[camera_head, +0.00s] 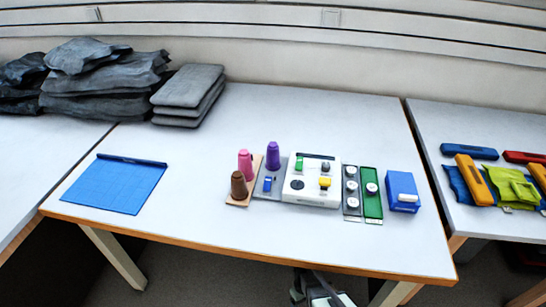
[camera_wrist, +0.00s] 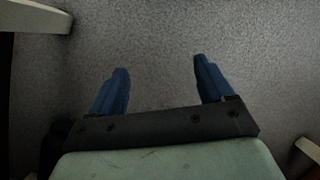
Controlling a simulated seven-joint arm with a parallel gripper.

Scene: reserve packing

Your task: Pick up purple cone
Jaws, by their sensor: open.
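The purple cone (camera_head: 273,156) stands upright on the white table, at the back of a grey plate (camera_head: 264,192) left of the white box. A pink cone (camera_head: 245,163) and a brown cone (camera_head: 238,186) stand close by on its left. My gripper (camera_wrist: 160,75) shows in the wrist view with its two blue fingers spread apart and nothing between them. It points at the grey floor. In the head view only part of my arm shows, at the bottom below the table's front edge; the fingers cannot be made out there.
A white box (camera_head: 298,196) with small parts stands right of the cone, then grey and green strips (camera_head: 371,205) and a blue box (camera_head: 402,191). A blue mat (camera_head: 115,186) lies at left. Grey stacks (camera_head: 188,88) fill the back left. The front middle of the table (camera_head: 250,240) is clear.

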